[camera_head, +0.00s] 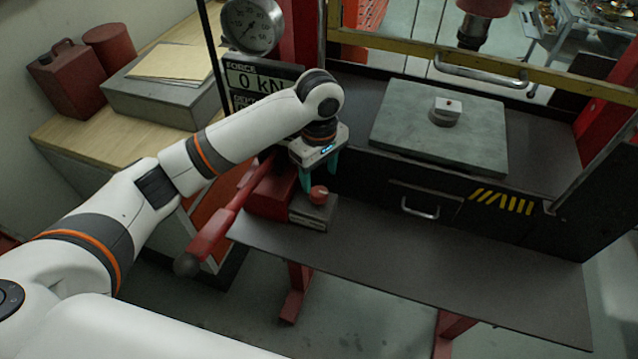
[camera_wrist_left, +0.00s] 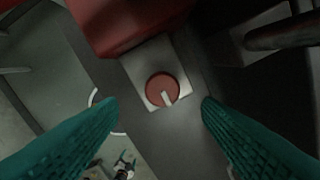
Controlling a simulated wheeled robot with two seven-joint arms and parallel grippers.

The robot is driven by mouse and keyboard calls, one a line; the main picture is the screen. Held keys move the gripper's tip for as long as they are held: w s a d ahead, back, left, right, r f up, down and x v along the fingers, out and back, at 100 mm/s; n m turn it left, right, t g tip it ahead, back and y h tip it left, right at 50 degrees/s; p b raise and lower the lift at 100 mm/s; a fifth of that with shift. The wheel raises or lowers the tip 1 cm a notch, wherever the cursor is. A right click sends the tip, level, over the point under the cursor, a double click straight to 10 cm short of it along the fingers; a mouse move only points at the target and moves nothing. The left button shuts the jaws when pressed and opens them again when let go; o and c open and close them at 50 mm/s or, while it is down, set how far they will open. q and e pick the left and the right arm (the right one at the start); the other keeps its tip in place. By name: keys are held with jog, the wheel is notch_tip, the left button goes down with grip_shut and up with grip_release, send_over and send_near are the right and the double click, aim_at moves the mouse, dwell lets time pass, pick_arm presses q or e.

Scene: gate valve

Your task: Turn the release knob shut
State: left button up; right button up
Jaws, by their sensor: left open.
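The release knob (camera_head: 319,195) is a small red round knob on a grey block (camera_head: 313,214) at the near left of the press table. In the left wrist view the knob (camera_wrist_left: 162,90) shows from above with a pale pointer mark toward the lower right, on a light square plate (camera_wrist_left: 141,63). My left gripper (camera_head: 320,178) has teal fingers pointing down just above the knob. In the wrist view its fingers (camera_wrist_left: 160,115) are apart, with the knob between and beyond them, not touching it as far as I can see. My right gripper is not in view.
A red lever (camera_head: 228,212) slants beside the red pump body (camera_head: 272,192), left of the knob. A gauge (camera_head: 252,25) and force display (camera_head: 262,80) stand behind my left arm. A grey plate (camera_head: 440,130) carries a small part (camera_head: 446,110). The front shelf (camera_head: 420,270) is clear.

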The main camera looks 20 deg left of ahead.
aim_at(319, 191)
pick_arm(q)
jog(key=f, duration=0.3)
jog(key=f+p, duration=0.1)
jog(key=shift+w+a+f, duration=0.15)
jog(key=shift+w+f, duration=0.15)
jog(key=shift+f, duration=0.05)
jog(key=shift+s+f, duration=0.15)
jog(key=shift+f, duration=0.55)
jog(key=c, duration=1)
